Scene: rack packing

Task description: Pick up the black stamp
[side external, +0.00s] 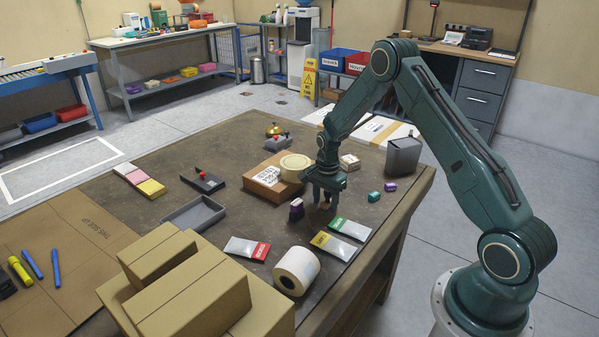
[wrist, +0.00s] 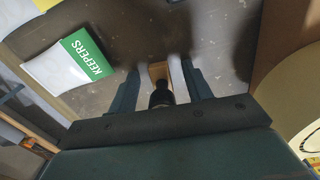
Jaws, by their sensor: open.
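The black stamp (wrist: 161,94), with a dark round handle and a tan, wood-coloured part, stands between my fingers in the wrist view. Its lower part is hard to make out. My gripper (wrist: 159,78) is open, with one finger on each side of the stamp and a visible gap to each. In the side view my gripper (side external: 326,198) points down close above the table, and its fingers mostly hide the stamp; only a small tan patch shows between them.
A dark purple stamp-like object (side external: 296,210) stands just left of my gripper. A cardboard box (side external: 266,184) with a cream roll (side external: 295,167) is close behind. Green KEEPERS (side external: 350,229) and yellow (side external: 333,246) cards lie in front, near a white roll (side external: 296,271). Small teal and purple blocks (side external: 374,196) lie right.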

